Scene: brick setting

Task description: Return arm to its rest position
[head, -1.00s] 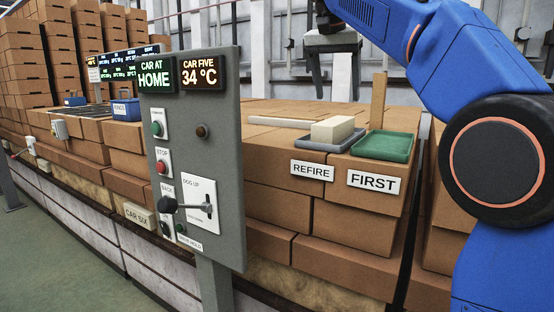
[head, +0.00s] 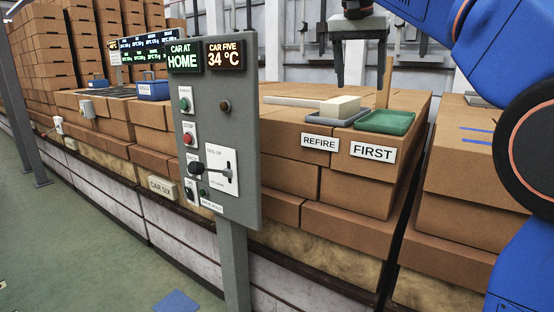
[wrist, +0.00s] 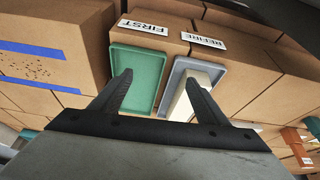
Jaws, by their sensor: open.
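My gripper (head: 352,82) hangs from my blue arm above the brick stack at the upper right of the head view, fingers pointing down. In the wrist view my gripper (wrist: 158,85) is open, its two dark fingers apart with nothing between them. Below it lie a green tray (head: 387,122), empty in the wrist view (wrist: 148,62), and a grey-blue tray (head: 318,116) that holds a pale block (head: 341,106). The pale block also shows in the wrist view (wrist: 181,104), partly behind a finger. I see no contact with either tray.
A grey control panel (head: 246,150) with buttons and a lever stands on a post in front of the stack. A REFIRE label (head: 320,143) and a FIRST label (head: 373,152) mark the stack's front. A blue box (head: 153,91) sits farther left. Green floor (head: 80,240) is open at the left.

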